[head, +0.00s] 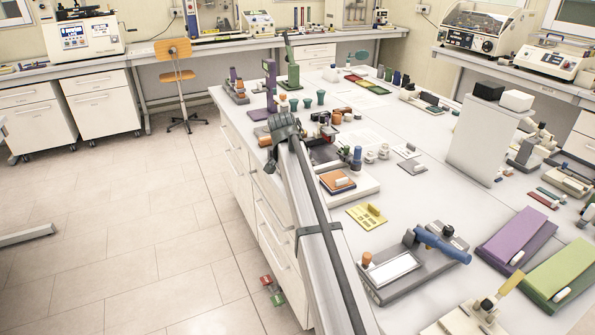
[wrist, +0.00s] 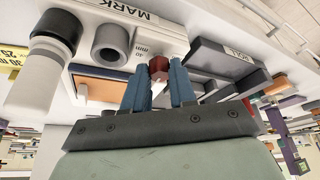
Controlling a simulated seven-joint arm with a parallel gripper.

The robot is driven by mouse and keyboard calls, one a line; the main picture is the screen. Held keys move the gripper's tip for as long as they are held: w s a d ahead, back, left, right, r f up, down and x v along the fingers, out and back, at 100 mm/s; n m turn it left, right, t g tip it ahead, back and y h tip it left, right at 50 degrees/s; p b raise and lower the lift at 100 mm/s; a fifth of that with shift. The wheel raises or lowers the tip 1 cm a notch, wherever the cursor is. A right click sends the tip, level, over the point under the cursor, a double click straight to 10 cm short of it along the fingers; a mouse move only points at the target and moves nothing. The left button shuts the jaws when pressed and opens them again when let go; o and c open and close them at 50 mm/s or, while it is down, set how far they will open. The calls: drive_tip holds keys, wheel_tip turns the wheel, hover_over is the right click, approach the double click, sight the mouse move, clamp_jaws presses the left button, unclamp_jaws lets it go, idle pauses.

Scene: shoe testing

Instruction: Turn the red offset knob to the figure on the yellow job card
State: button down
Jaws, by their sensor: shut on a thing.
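The red offset knob (wrist: 158,68) shows in the wrist view, on the front of a white block with small scale print reading "mm" and "40" beside it. My gripper (wrist: 157,75) has its two blue fingers on either side of the knob, shut on it. The fingers hide part of the knob, and I cannot read its setting. The yellow job card (head: 367,216) lies on the bench in the head view, its print too small to read. Its edge also shows at the left of the wrist view (wrist: 11,60), with cut-off figures, one looking like 30. My arm hides the knob in the head view.
In the wrist view, a label reading "MARK" (wrist: 132,13) is on the white block, a grey cylinder (wrist: 110,44) stands beside it, and a dark block marked "ROLL" (wrist: 222,60) is at right. In the head view, an orange-topped block (head: 338,182) stands near my arm on the crowded bench.

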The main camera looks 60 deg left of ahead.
drive_tip(key=c, duration=0.9)
unclamp_jaws()
drive_tip(key=v, duration=1.3)
drive_tip(key=shift+s+r, duration=0.1)
drive_tip(key=shift+r, duration=0.25)
